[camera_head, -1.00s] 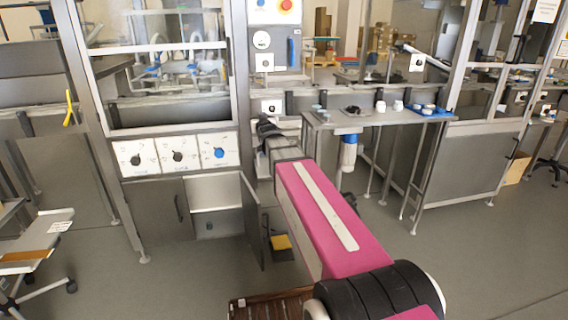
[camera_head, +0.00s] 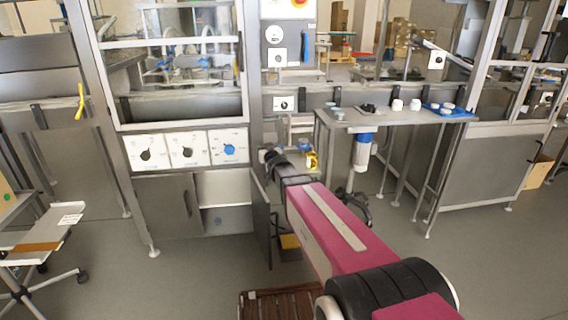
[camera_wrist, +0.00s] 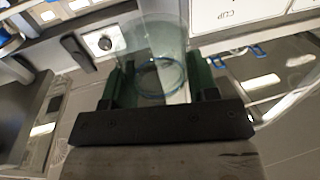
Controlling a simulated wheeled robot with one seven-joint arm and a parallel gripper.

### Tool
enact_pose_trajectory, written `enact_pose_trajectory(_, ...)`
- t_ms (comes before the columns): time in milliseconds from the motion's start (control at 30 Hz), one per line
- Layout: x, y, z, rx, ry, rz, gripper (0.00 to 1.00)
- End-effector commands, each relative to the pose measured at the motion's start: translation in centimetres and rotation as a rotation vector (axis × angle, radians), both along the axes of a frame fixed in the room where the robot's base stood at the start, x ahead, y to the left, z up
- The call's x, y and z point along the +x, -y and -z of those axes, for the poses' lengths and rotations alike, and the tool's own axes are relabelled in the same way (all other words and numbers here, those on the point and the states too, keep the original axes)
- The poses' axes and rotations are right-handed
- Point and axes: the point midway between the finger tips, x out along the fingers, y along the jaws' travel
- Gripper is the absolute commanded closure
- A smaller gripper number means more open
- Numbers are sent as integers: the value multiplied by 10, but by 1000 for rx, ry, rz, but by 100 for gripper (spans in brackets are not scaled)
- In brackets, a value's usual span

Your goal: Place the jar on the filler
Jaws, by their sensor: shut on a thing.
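In the wrist view a clear glass jar (camera_wrist: 163,38) stands between the green-padded fingers of my gripper (camera_wrist: 162,82). The fingers are shut on it, one on each side. In the head view my arm reaches forward to the gap between the machine and the steel side table; the jar cannot be made out clearly there. The large steel machine (camera_head: 187,150), seemingly the filler, has glass panels, with blue-tipped fittings (camera_head: 180,65) behind them. The jar is apart from those fittings.
A steel table (camera_head: 385,118) at the right bears white jars or lids (camera_head: 397,105) and a blue tray (camera_head: 447,108). A cabinet door (camera_head: 261,222) hangs open below the machine, near my arm.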

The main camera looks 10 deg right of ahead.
Motion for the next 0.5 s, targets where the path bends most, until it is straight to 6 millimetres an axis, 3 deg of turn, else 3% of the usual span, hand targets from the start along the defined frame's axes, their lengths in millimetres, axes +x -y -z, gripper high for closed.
enact_pose_trajectory(300, 23, 58, 38, 1, -1, 1, 69)
enact_pose_trajectory(500, 29, 75, 48, 1, 0, 0, 69)
